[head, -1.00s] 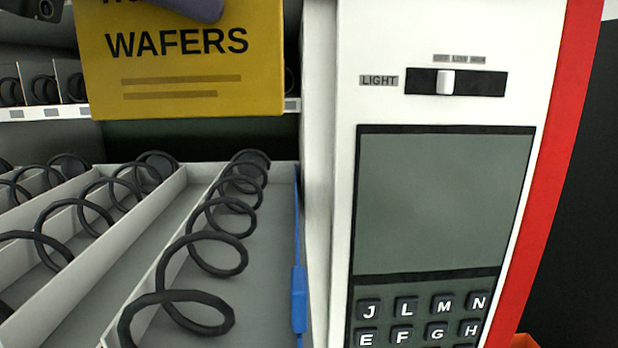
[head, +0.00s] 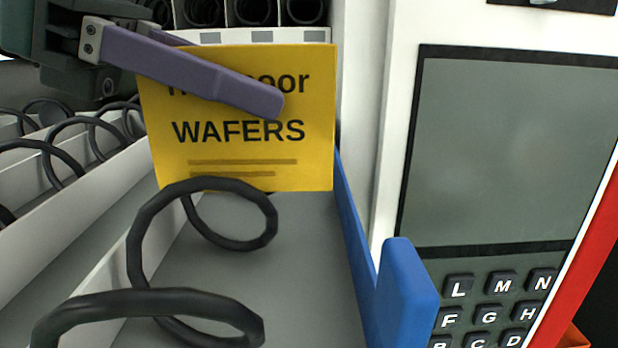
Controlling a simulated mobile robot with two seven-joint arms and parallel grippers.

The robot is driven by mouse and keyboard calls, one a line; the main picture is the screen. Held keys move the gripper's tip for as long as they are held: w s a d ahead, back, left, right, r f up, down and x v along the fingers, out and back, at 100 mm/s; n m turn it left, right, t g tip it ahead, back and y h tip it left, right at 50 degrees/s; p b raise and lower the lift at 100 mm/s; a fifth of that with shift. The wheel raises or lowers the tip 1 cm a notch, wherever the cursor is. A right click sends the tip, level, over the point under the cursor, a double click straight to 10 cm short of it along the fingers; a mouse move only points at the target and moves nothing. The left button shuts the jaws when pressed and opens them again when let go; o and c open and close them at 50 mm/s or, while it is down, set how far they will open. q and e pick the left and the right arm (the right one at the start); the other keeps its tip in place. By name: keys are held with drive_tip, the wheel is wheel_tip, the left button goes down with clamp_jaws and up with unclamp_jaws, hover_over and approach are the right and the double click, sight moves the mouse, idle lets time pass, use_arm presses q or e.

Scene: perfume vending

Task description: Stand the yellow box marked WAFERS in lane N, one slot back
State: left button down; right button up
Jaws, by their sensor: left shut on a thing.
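The yellow box marked WAFERS (head: 240,160) is upright in the head view, over the rightmost lane of the pulled-out tray. My left gripper (head: 262,100) is shut on its upper part, one purple finger lying across the front face. A black spiral coil (head: 205,188) runs along the lane, and one loop stands in front of the box's lower edge. Whether the box touches the lane floor (head: 295,270) is hard to tell. No lane letter shows on the tray. My right gripper is not in view.
A blue upright piece (head: 405,295) borders the lane on the right, close to the box. The white machine panel with a grey screen (head: 500,150) and letter keys (head: 500,285) stands beyond it. White dividers and more coils (head: 75,140) lie left. A shelf (head: 250,37) is behind.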

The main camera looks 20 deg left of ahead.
sight(249, 173)
use_arm(q)
drive_tip(key=shift+f, duration=0.9)
wheel_tip(249, 173, down, 4)
drive_tip(key=shift+f+b, duration=0.15)
drive_tip(key=shift+b, duration=1)
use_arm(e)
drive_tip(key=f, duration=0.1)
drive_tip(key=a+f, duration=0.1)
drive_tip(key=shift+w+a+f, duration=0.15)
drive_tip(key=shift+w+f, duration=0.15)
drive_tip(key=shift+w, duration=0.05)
use_arm(q)
drive_tip(key=shift+f, duration=0.15)
drive_tip(key=shift+c, duration=2)
unclamp_jaws()
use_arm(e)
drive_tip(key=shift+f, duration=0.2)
